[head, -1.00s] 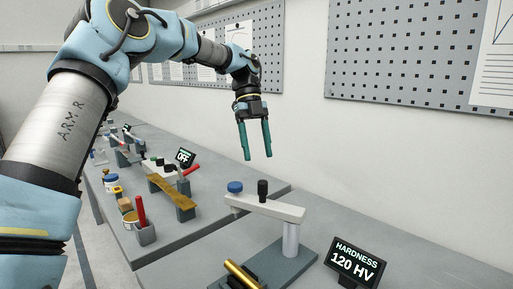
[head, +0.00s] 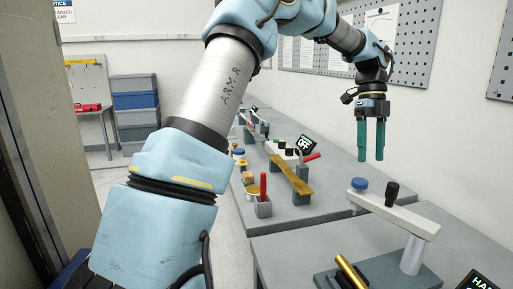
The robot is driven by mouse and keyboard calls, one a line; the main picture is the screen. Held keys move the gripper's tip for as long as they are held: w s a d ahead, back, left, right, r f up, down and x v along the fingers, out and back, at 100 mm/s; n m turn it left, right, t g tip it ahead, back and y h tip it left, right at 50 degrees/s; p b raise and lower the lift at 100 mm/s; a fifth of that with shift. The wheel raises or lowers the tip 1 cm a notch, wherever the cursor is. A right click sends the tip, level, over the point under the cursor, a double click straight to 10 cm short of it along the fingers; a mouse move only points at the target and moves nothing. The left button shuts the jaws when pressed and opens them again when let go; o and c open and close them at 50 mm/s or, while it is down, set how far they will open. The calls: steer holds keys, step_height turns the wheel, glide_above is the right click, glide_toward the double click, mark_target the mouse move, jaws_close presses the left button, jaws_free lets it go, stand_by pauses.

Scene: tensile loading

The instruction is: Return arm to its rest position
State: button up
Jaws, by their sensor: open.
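My arm, marked ARM R, reaches from the lower left up over the top of the head view. My gripper (head: 371,140) hangs at its end at the upper right, teal fingers pointing down. It is open with nothing between its fingers. It is in the air above the benches, clear of everything below it. The hardness tester (head: 398,216), with a pale beam, blue knob and black knob, stands below it on the near bench. A brass-coloured rod (head: 350,272) lies at the tester's base.
The farther bench holds a tan bar on supports (head: 290,174), a red-handled tool in a grey holder (head: 263,190) and an OFF display (head: 306,145). Pegboards (head: 405,55) line the right wall. Stacked bins (head: 135,105) stand at the back left. Open floor shows between.

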steer(key=w+a+f+n+t, duration=0.1)
steer(key=a+f+n, duration=0.3)
steer(key=a+n, duration=0.45)
steer(key=w+a+f+n+t, duration=0.1)
steer(key=a+f+n, duration=0.2)
steer(key=a+n, duration=0.55)
steer(key=s+a+f+n+t, duration=0.1)
steer(key=s+a+n, duration=0.2)
steer(key=a, duration=0.3)
steer(key=s+a+f+n+t, duration=0.1)
steer(key=s+a+f+n, duration=0.1)
steer(key=a+n, duration=0.4)
steer(key=s+a+f+n+t, duration=0.1)
steer(key=s+a+f+n, duration=0.1)
steer(key=a+n, duration=0.3)
steer(key=s+a, duration=0.1)
steer(key=a, duration=0.2)
steer(key=shift+s+a+f, duration=0.25)
steer(key=shift+s, duration=0.05)
